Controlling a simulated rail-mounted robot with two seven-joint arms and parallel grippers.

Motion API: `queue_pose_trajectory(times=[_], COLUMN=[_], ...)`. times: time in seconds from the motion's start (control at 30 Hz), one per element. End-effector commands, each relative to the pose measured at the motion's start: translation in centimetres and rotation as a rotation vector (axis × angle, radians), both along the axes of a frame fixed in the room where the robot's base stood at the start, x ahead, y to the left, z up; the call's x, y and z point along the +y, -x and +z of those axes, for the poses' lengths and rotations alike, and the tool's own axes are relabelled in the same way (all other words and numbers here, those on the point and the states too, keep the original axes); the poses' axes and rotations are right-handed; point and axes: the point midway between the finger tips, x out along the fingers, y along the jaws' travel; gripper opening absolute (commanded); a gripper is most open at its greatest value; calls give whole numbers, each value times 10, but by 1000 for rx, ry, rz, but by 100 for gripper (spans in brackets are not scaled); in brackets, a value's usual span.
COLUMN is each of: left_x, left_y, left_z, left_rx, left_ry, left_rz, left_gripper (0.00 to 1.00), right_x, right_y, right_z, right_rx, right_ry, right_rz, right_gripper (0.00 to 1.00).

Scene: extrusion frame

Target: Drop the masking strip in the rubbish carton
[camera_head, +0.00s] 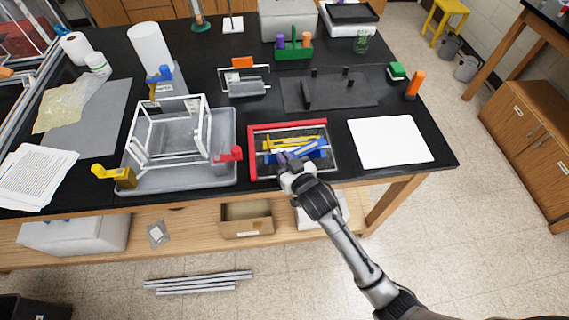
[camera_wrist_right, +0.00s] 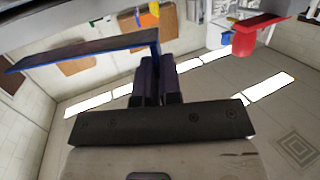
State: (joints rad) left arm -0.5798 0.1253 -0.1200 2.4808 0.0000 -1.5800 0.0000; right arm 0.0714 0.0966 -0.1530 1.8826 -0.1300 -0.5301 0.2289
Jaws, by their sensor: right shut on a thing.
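My right gripper (camera_head: 284,158) is over the front of a red-edged tray (camera_head: 252,150) on the black table. In the right wrist view its dark purple fingers (camera_wrist_right: 157,75) are shut on a thin flat strip (camera_wrist_right: 85,50) with a blue edge, which sticks out to the left. I take this as the masking strip. In the head view a blue piece (camera_head: 309,149) shows beside the fingers, above yellow pieces (camera_head: 290,141); whether it touches them is unclear. An open brown carton (camera_head: 247,227), likely the rubbish carton, sits on the shelf below the table. My left gripper is not in view.
A white extrusion frame (camera_head: 171,103) stands in a grey tray (camera_head: 228,178) left of the gripper, with red (camera_head: 230,155) and yellow (camera_head: 113,174) clamps near it. A white sheet (camera_head: 390,140) lies to the right. The table's front edge lies between gripper and carton.

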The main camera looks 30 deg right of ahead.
Motion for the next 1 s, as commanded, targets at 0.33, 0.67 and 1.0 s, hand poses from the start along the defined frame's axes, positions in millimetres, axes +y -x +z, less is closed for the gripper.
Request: queue_pose_trajectory(times=[0.33,0.67,1.0], left_x=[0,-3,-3], left_y=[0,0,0], left_z=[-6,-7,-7], left_rx=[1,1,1], left_ry=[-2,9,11], left_rz=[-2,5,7], left_gripper=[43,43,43], right_x=[0,0,0], right_y=[1,1,1], right_z=[-24,-28,-27], right_rx=[0,0,0], right_ry=[0,-1,-1], right_rz=[0,0,0], right_gripper=[0,12,31])
